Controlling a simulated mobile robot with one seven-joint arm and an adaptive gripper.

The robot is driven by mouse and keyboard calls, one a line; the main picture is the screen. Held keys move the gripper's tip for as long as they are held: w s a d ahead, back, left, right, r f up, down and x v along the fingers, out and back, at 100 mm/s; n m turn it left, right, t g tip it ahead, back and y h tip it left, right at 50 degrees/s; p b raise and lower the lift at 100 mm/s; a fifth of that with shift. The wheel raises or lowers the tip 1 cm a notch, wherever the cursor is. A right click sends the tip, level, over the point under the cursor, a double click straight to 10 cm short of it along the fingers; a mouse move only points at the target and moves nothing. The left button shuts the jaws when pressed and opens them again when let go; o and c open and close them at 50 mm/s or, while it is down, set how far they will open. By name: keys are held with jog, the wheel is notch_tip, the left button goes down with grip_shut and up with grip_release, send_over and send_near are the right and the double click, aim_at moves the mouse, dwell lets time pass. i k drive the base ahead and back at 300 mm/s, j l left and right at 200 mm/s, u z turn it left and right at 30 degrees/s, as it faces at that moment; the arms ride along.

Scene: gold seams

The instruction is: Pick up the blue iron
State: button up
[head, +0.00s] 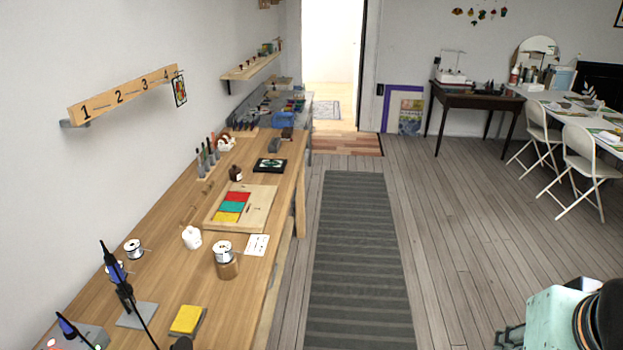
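A soldering iron with a blue and dark handle (112,265) leans tilted in a stand on a grey base (137,315), near the front left of the long wooden bench (165,270). A second iron-like tool with a blue handle (67,326) stands at the lower left corner by a grey unit (88,338), partly cut off by the frame. I cannot tell from this view which one is the blue iron. A teal and black part of my arm shows at the lower right, well apart from the bench.
A wooden tray (262,203) lies farther back. A striped rug (355,260) covers clear floor right of the bench.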

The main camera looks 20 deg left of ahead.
aim_at(109, 267)
jog(key=i+l+u, duration=0.15)
jog(key=i+u, duration=0.15)
jog(key=i+l+u, duration=0.3)
jog(key=i, duration=0.2)
jog(key=i+u, duration=0.2)
jog(key=u, duration=0.2)
jog(key=i+j+u, duration=0.1)
jog(key=u, duration=0.25)
jog(key=i+l+u, duration=0.1)
jog(key=i+u, duration=0.15)
jog(key=u, duration=0.15)
